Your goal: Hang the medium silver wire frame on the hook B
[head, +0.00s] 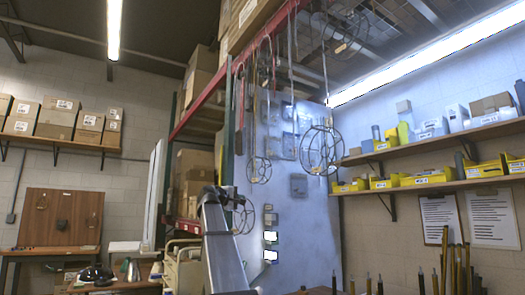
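My gripper (232,197) is raised at the end of my arm, left of centre in the head view. A small dark wire frame (243,217) shows right beside its fingertips. The fingers are too small and dark to tell whether they are shut on this frame or it hangs behind them. Other wire frames hang from above: a round one (259,170) just right of and above my gripper, a larger one (321,151) further right, and one (345,36) near the top. Which is the medium silver one is unclear. I cannot read any label marking hook B.
A red rack beam (212,95) with cords hanging near it runs above my gripper. A bluish panel (300,225) stands behind the frames. Wall shelves (450,183) with yellow bins are at right. Upright rods (450,268) stand at lower right. Boxes (57,117) sit on a left shelf.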

